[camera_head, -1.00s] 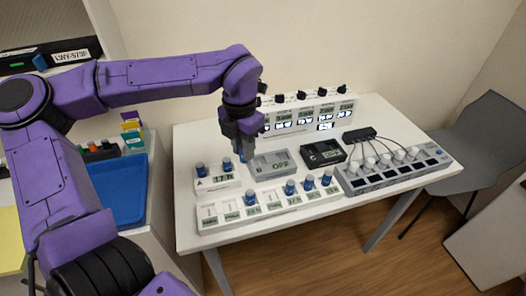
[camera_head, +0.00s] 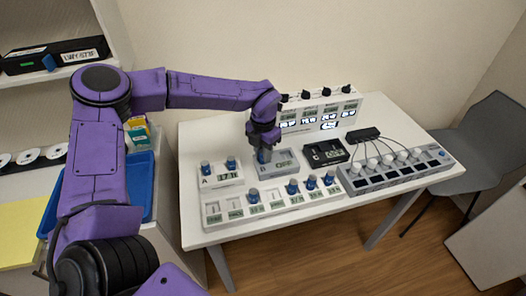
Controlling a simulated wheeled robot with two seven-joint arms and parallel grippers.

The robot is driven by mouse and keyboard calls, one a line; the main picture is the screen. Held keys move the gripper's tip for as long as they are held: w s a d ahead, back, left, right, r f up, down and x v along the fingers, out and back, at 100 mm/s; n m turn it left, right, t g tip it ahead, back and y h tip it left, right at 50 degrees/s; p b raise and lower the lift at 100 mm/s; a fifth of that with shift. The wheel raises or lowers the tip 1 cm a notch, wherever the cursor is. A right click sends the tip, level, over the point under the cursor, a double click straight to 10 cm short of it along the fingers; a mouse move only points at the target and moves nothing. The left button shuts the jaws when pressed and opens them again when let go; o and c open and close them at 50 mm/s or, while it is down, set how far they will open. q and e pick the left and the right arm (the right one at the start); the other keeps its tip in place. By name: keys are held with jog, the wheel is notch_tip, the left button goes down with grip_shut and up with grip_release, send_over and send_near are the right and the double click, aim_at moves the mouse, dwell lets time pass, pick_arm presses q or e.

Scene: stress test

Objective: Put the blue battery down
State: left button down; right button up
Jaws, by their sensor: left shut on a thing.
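My left gripper (camera_head: 264,145) is shut on a blue battery (camera_head: 263,157), which is partly hidden by the fingers. The battery is upright at the left part of a grey box marked D (camera_head: 285,168); I cannot tell whether it touches the box. Other blue-and-silver batteries stand on the white unit A (camera_head: 220,180), and several more stand in the long white rack (camera_head: 270,203) in front. My right gripper is not in view.
A black box marked C (camera_head: 326,152) lies right of box D. A grey strip with knobs and cables (camera_head: 395,173) is farther right. A white display panel (camera_head: 318,112) stands behind. A blue tray (camera_head: 140,172) is at the left, partly behind my arm.

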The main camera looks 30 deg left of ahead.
pick_arm(q)
jog(key=shift+f, duration=0.15)
jog(key=c, duration=0.9)
grip_release()
notch_tip(320, 180, up, 12)
jog(key=shift+r+b, duration=0.25)
jog(key=shift+b, duration=0.05)
